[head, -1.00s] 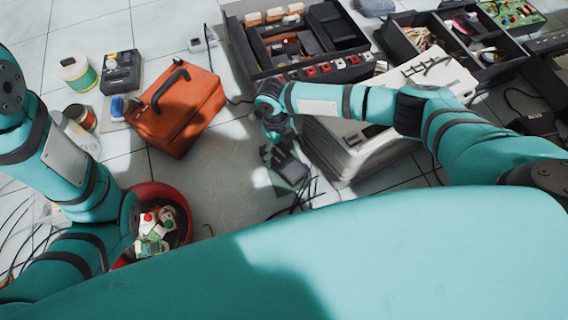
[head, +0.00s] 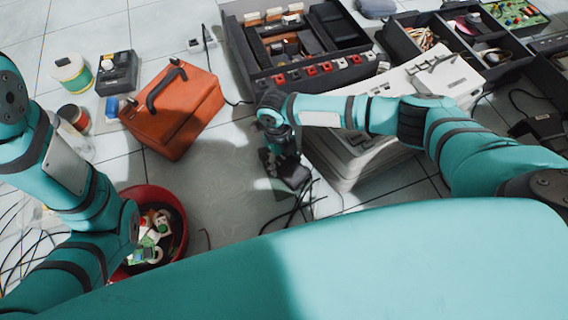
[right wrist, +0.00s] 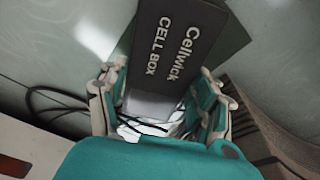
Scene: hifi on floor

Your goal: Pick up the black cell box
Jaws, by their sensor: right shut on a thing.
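The black cell box (head: 293,175) is in the middle of the head view, under my right gripper (head: 284,160). In the right wrist view the cell box (right wrist: 172,48) shows a dark face with the words "Cellwick CELL BOX". The two fingers of my right gripper (right wrist: 160,95) stand on either side of it and are shut on it. A dark green flat piece (right wrist: 232,38) shows behind the box; I cannot tell how far the box is from it. My left arm comes in at the left, but its gripper is not visible.
A red bucket (head: 183,205) with small parts stands at lower left. An orange bag (head: 185,120) stands left of the box. A pale cased device (head: 345,172) is close on the right. Black cables (head: 300,207) lie just below the box. Bare tiles lie between bucket and box.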

